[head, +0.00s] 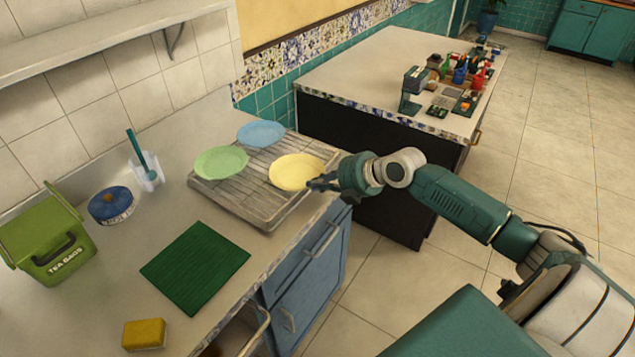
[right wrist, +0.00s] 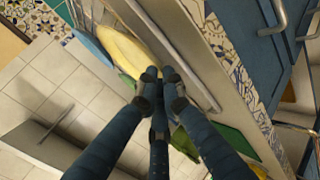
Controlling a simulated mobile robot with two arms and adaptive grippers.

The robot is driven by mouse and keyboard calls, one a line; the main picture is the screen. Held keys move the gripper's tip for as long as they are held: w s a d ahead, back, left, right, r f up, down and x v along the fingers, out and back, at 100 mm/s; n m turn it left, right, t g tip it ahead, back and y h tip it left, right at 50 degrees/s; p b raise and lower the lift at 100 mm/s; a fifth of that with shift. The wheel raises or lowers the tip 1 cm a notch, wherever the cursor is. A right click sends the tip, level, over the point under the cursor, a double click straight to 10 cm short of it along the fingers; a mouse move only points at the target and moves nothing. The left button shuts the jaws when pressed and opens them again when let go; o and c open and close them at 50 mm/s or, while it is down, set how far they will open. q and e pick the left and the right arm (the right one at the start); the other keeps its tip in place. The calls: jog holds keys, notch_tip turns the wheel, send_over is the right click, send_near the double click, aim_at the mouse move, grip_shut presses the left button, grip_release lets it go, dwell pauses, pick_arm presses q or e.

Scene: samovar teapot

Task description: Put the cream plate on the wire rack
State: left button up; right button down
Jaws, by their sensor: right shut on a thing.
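The cream plate (head: 296,172) looks pale yellow and lies roughly level over the right part of the wire rack (head: 240,199). I cannot tell whether it touches the rack or is held just above it. My right gripper (head: 322,183) is shut on the plate's near right rim. The right wrist view shows the cream plate (right wrist: 125,50) in front of the closed fingers (right wrist: 160,76). The fingers hide a bit of its edge. My left gripper is not in view.
A green plate (head: 221,162) and a blue plate (head: 261,134) sit on the rack's left and back parts. On the counter are a dark green mat (head: 195,268), a yellow sponge (head: 144,334), a blue-lidded pot (head: 111,206) and a green tea bag box (head: 48,241).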

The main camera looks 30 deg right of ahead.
jog(key=c, duration=1.9)
grip_release()
